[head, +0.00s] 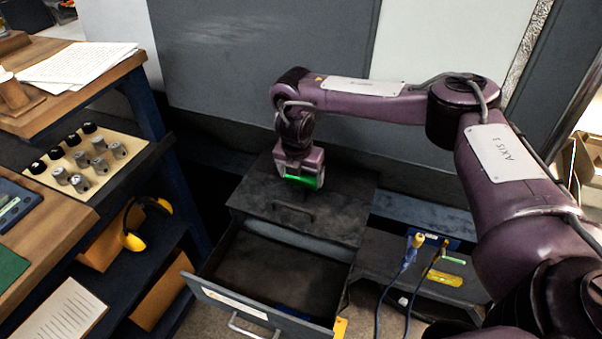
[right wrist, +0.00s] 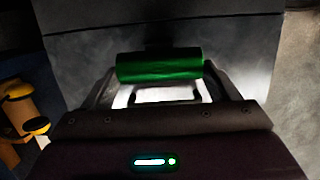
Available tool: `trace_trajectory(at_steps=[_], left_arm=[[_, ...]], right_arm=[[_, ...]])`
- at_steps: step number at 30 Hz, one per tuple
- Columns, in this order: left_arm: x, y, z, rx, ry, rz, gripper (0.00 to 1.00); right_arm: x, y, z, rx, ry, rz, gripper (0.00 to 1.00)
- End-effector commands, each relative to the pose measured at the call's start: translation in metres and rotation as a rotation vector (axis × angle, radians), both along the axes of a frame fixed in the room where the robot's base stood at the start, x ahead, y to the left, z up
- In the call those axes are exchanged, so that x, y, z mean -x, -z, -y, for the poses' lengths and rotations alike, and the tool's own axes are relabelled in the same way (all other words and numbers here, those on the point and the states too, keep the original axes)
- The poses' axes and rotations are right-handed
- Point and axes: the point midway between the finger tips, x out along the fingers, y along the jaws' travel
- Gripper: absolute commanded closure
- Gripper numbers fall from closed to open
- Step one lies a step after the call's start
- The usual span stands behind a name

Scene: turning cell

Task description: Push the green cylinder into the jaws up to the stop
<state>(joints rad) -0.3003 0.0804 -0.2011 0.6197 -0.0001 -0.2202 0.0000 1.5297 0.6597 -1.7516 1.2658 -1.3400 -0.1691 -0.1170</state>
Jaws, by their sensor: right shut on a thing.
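The green cylinder (head: 302,181) is held at the tip of my right gripper (head: 300,174), above the dark top of a drawer cabinet. In the right wrist view the cylinder (right wrist: 160,66) lies crosswise between the two fingers of my right gripper (right wrist: 160,82), which is shut on it. Lit grey surface shows behind it. The jaws and the stop named in the task cannot be made out in either view. My left gripper is not in view.
The dark cabinet (head: 345,215) has an open drawer (head: 240,310) toward the front. At left, a bench holds a tray of several grey and black knobs (head: 125,160), and yellow earmuffs (head: 131,240) hang below. Cables (head: 380,300) run down at right of the drawer.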

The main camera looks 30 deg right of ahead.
Motion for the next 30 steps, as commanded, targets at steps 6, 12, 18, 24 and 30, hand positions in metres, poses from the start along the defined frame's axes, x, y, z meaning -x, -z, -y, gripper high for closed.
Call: trace_trajectory(at_steps=[6,12,18,24,30], left_arm=[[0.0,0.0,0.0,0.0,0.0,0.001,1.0],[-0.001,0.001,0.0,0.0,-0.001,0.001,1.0],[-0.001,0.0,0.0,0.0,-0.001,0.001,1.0],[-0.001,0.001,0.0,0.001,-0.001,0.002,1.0],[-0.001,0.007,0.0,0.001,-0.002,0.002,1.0]], right_arm=[[0.0,0.001,0.0,-0.001,0.0,0.001,0.48],[0.0,0.004,0.0,-0.001,0.0,0.001,0.48],[0.0,0.003,0.0,-0.001,0.0,0.001,0.0],[0.0,0.003,0.0,0.0,-0.001,0.0,0.0],[0.002,-0.02,-0.004,-0.002,-0.003,0.004,0.0]])
